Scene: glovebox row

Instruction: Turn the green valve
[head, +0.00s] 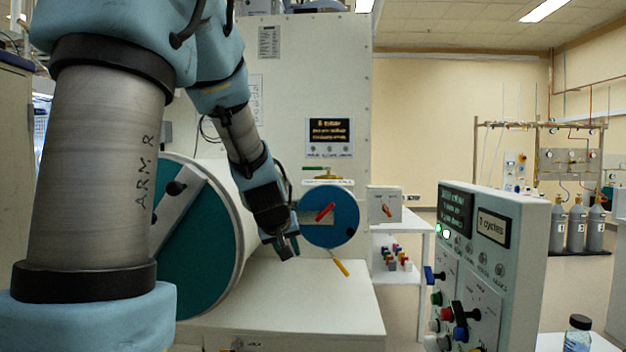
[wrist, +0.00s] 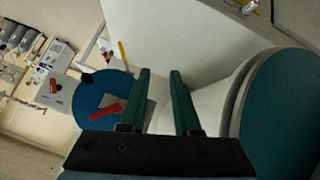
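A small valve with a green lever (head: 318,168) and a brass-coloured body sits above the blue round door in the head view. I cannot make it out in the wrist view. My gripper (head: 287,247) points downward, just left of the blue door and lower than the valve. In the wrist view my gripper (wrist: 161,72) has its two dark green fingers apart, with nothing between them. It is open and does not touch the valve.
The blue door (head: 330,232) has a red handle (head: 325,212), and a yellow handle (head: 340,264) sits below it. A large teal round door (head: 190,262) is on the left. A control panel (head: 492,262) with knobs stands right, near a bottle (head: 578,335).

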